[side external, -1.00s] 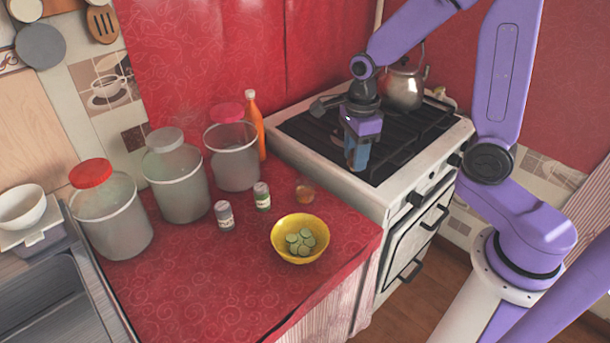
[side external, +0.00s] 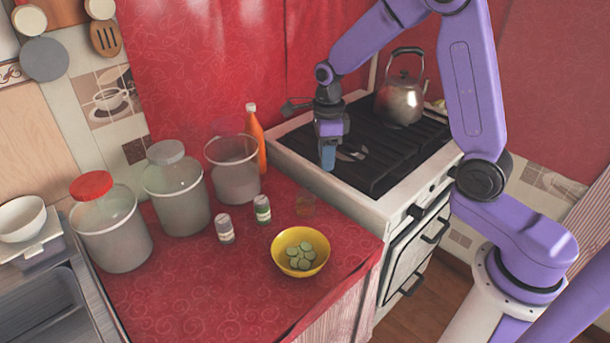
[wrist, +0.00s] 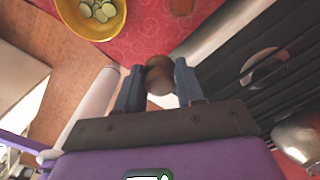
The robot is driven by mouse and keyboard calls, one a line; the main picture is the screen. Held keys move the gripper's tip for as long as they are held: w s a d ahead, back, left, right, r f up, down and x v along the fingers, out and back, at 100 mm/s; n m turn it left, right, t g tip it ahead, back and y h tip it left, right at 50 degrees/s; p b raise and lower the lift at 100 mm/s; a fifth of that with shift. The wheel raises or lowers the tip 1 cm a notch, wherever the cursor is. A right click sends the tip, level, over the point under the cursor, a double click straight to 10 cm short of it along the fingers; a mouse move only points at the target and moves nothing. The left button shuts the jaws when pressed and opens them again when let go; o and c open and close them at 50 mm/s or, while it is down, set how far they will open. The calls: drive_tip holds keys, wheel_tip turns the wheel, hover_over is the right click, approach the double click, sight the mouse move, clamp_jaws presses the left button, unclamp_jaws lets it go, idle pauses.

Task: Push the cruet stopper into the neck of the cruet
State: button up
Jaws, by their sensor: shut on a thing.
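My gripper (side external: 327,160) is over the front left of the stove, fingers pointing down. In the wrist view my gripper (wrist: 159,82) is shut on a brown, rounded stopper (wrist: 160,75) held between its two blue-grey fingertips. The stopper cannot be made out in the side view. A small amber glass vessel, seemingly the cruet (side external: 306,205), stands on the red counter near the stove. It shows partly at the top edge of the wrist view (wrist: 181,6), apart from the stopper. Its neck is not clear.
A yellow bowl (side external: 299,262) of green slices sits in front of the cruet. Two small shakers (side external: 224,229) (side external: 262,210) stand to its left. An orange bottle (side external: 256,143) and several big jars (side external: 180,195) line the back. A kettle (side external: 400,101) is on the stove.

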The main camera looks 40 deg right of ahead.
drive_tip(key=w+f, duration=0.7)
drive_tip(key=f, duration=0.3)
drive_tip(key=shift+a, duration=0.15)
drive_tip(key=shift+f, duration=0.1)
drive_tip(key=o, duration=1)
